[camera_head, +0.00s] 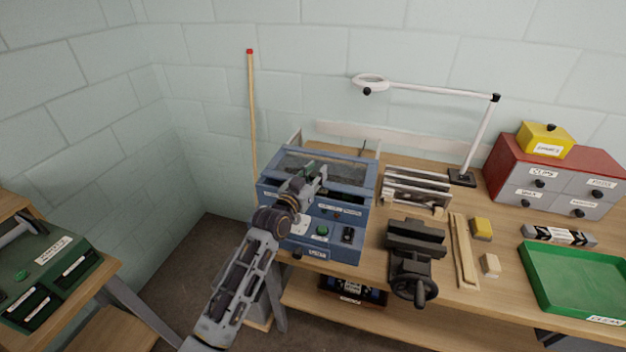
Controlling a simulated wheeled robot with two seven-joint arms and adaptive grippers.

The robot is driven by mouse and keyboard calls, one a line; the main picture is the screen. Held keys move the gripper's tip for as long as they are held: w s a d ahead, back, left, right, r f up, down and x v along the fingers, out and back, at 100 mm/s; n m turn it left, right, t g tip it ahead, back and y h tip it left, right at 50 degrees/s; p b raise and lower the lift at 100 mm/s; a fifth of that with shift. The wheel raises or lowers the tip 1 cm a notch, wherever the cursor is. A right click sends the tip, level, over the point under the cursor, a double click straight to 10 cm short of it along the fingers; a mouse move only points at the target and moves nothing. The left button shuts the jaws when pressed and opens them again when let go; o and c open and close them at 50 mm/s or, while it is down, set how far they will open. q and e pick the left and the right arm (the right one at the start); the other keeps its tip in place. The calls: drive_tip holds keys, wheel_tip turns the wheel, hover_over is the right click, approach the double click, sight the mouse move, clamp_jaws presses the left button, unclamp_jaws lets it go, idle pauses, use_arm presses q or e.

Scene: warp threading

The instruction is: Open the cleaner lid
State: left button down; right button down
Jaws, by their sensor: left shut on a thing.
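The cleaner (325,245) is a blue box machine on the left end of the wooden bench, with a green button and a dark switch on its front. Its lid (345,170) has a blue frame and a dark see-through window, and lies over the top of the body. My left gripper (312,183) is at the lid's front left part, shut on the lid. The fingers hide the exact spot they hold. A dark strip shows below the lid's front edge; I cannot tell whether the lid is raised there. My right gripper is out of view.
A dark vise (412,260) and a slatted metal rack (417,190) stand right of the cleaner. Further right are a green tray (575,275) and a red drawer cabinet (555,170). A white lamp arm (440,90) reaches over the back. A wooden pole (252,120) leans behind.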

use_arm(q)
drive_tip(key=shift+w+d, duration=0.1)
drive_tip(key=shift+w, duration=0.1)
drive_tip(key=c, duration=1.1)
unclamp_jaws()
drive_tip(key=shift+s, duration=0.15)
drive_tip(key=shift+v, duration=5.9)
